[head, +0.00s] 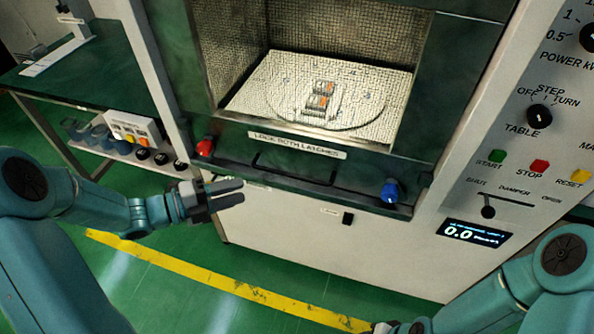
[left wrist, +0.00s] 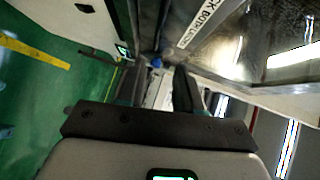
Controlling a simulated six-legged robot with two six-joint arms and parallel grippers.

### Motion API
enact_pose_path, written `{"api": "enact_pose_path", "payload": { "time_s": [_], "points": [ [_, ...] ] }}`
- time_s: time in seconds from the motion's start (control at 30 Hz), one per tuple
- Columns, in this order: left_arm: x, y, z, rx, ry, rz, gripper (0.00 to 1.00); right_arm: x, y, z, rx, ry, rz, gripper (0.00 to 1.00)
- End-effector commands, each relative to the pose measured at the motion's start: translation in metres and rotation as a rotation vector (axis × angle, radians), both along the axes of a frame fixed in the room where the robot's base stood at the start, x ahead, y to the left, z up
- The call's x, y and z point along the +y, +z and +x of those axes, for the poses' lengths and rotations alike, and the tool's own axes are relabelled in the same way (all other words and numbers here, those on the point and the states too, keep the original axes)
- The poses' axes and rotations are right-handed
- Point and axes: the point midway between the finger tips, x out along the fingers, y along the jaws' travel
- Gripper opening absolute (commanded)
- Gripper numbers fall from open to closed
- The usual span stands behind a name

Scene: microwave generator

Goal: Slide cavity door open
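The cavity door (head: 300,158) is a dark green frame on the generator's front, with a "LOCK BOTH LATCHES" label on its lower rail. The cavity shows through a mesh-like pattern that looks like a window; I cannot tell for certain whether the door is shut. A red latch knob (head: 205,147) is at the rail's left end and a blue latch knob (head: 390,191) at its right end.
A turntable (head: 365,118) with a small grey-and-orange load sits inside the cavity. A control panel (head: 515,150) with buttons and knobs is on the right. A green bench (head: 85,68) with a lower shelf stands on the left. Yellow floor tape (head: 220,283) crosses the open floor.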

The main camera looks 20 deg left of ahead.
Motion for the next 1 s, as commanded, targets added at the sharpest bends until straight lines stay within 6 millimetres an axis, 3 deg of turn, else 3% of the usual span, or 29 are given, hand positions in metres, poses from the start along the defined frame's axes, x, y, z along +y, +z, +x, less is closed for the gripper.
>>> {"api": "enact_pose_path", "payload": {
  "time_s": [0.17, 0.7, 1.0],
  "points": [
    [0.001, -0.004, 0.001, 0.007, 0.021, 0.000, 0.35, 0.000, 0.000, 0.000, 0.000, 0.000, 0.000, 0.43],
    [-0.088, -0.020, 0.084, 0.006, 0.013, 0.000, 0.35, 0.000, 0.015, 0.000, 0.000, 0.000, 0.000, 0.43],
    [-0.110, -0.025, 0.107, 0.007, 0.018, 0.000, 0.35, 0.000, 0.018, 0.000, 0.000, 0.000, 0.000, 0.43]
  ]
}}
